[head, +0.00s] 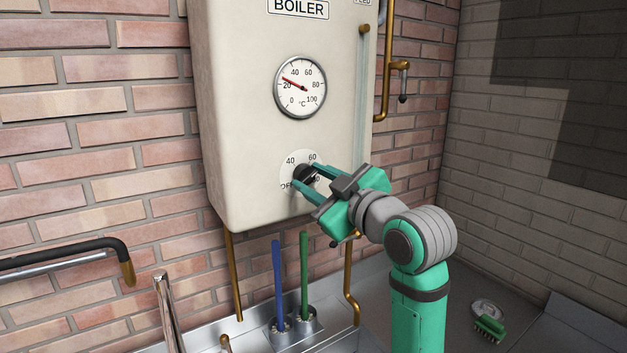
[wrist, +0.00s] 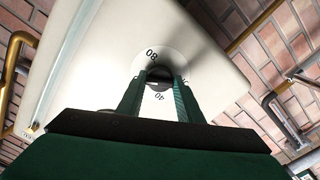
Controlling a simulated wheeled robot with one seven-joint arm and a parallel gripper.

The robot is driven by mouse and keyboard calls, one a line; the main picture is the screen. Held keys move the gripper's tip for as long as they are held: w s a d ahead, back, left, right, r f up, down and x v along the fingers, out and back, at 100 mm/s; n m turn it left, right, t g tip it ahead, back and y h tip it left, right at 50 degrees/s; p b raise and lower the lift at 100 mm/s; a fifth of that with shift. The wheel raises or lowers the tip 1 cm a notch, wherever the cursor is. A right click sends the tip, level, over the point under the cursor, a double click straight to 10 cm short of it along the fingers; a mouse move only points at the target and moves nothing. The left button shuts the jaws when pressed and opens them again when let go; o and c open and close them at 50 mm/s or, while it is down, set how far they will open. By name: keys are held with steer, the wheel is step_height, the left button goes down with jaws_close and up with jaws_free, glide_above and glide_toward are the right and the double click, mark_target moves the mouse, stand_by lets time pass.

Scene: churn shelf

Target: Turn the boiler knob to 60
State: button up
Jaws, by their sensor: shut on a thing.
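The boiler (head: 235,130) is a cream box on the brick wall. Its knob (head: 304,172) is dark and sits on a pale round dial (head: 288,168) marked OFF, 40, 60 and 80. My gripper (head: 307,180) reaches in from the lower right, its two green fingers shut on the knob. In the wrist view the knob (wrist: 160,73) lies between the fingertips, and the 80 and 40 marks show on the dial (wrist: 148,62). A small white mark shows near the knob, but I cannot tell which number it points to.
A round gauge (head: 300,88) above the knob has its red needle slightly above 20. Brass pipes (head: 235,275) run below the boiler. Blue (head: 277,280) and green (head: 304,275) upright sticks stand in a metal holder below. A green brush (head: 490,327) lies at lower right.

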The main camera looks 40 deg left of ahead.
steer(key=n, duration=0.3)
steer(key=shift+r+n, duration=0.1)
steer(key=shift+n, duration=0.2)
steer(key=o, duration=1.1)
steer(key=v, duration=1.1)
steer(key=shift+a, duration=0.1)
